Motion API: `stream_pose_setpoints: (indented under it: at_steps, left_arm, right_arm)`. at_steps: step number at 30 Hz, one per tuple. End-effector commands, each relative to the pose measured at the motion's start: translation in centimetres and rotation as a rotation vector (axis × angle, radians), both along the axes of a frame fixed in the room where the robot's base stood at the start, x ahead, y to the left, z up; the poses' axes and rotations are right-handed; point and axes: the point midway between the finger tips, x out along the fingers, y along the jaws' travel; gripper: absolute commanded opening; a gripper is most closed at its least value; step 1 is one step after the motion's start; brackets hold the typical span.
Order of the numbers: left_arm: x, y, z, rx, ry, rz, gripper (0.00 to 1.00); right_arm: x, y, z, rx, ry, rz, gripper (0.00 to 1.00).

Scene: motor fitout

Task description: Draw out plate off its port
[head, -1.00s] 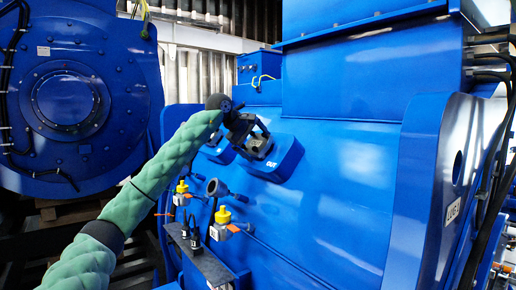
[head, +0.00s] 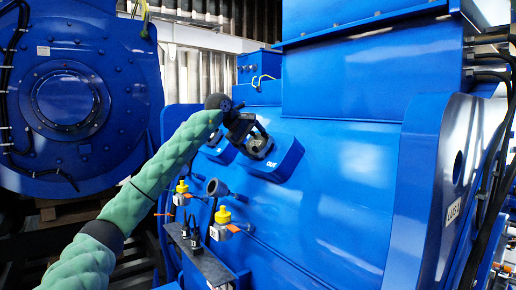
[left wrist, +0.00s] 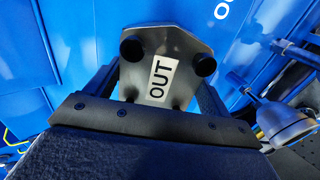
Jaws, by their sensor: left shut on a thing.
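My left gripper (left wrist: 158,80) is shut on the plate, one finger on each side. In the head view my left gripper (head: 260,141) is at the blue port block marked OUT (head: 283,161), on the sloping face of the big blue motor. The plate's far side is hidden, so any gap between it and the port cannot be told. My right gripper is not in view.
A second blue port block (head: 219,150) is to the left, partly behind my gripper. Open motor surface (head: 340,215) is at the right of the port.

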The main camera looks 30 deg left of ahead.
Motion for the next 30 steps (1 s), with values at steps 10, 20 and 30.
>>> stream_pose_setpoints:
  at_steps: [10, 20, 30]
  left_arm:
    - [-0.7, 0.3, 0.9, -0.001, -0.004, 0.001, 0.45]
    - [-1.3, 0.6, 1.5, -0.001, -0.004, 0.001, 0.45]
    - [-1.9, 0.9, 2.1, -0.001, -0.004, 0.001, 0.45]
  right_arm:
    - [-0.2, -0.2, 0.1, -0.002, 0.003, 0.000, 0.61]
    - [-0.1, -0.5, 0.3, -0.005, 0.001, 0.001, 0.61]
    - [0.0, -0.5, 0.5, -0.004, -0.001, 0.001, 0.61]
